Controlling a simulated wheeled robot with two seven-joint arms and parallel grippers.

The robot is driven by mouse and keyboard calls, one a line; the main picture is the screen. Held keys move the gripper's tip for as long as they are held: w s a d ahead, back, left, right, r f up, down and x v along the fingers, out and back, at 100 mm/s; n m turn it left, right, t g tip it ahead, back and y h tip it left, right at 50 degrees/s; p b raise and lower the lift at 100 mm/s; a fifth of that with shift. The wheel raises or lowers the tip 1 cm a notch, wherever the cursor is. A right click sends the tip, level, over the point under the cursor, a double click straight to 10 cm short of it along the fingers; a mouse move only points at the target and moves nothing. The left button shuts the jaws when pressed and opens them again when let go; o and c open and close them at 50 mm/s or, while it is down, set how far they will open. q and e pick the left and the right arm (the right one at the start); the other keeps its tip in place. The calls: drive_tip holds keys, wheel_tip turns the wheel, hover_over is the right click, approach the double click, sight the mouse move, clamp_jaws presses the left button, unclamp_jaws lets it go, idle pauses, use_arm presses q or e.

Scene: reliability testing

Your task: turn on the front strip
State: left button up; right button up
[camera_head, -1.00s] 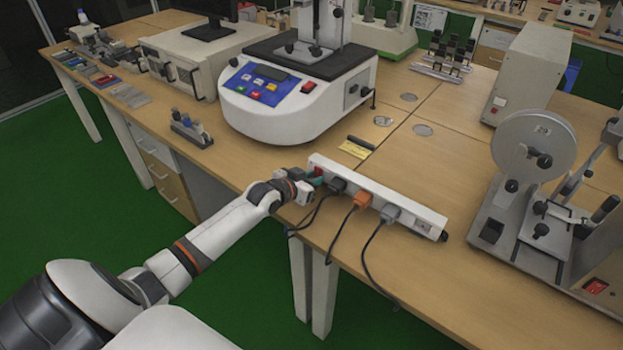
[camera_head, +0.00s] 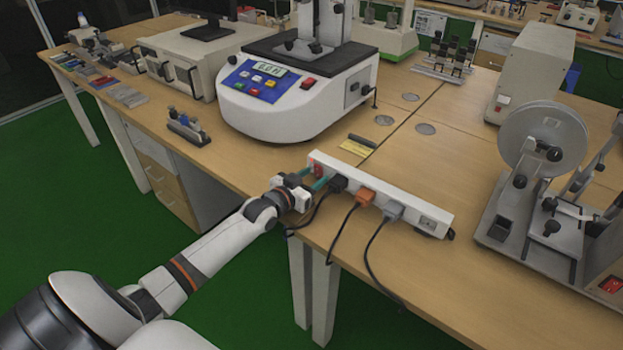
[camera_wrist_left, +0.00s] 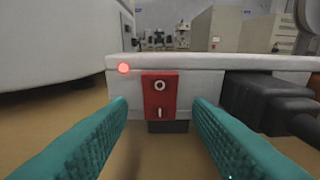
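The white power strip (camera_head: 385,190) lies along the front edge of the wooden table. Its red rocker switch (camera_head: 318,170) is at the left end. In the left wrist view the switch (camera_wrist_left: 160,88) faces me, marked O above and I below, and a red light (camera_wrist_left: 123,68) glows beside it. My left gripper (camera_head: 314,178) is just in front of the switch. Its teal fingers are apart, one on each side of the switch, with nothing between them. My right gripper is not in view.
A black plug (camera_head: 338,184), an orange plug (camera_head: 364,197) and a grey plug (camera_head: 393,211) sit in the strip, their cables hanging over the edge. A white machine (camera_head: 292,110) with a lit display stands behind. A wheel-shaped device (camera_head: 540,150) stands at right.

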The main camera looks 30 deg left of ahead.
use_arm(q)
drive_tip(key=shift+s, duration=0.1)
drive_tip(key=s, duration=0.4)
drive_tip(key=s+r, duration=0.1)
drive_tip(key=s, duration=0.2)
drive_tip(key=s+a+p, duration=0.1)
drive_tip(key=s, duration=0.3)
drive_tip(key=shift+s+r, duration=0.3)
drive_tip(key=shift+s, duration=0.05)
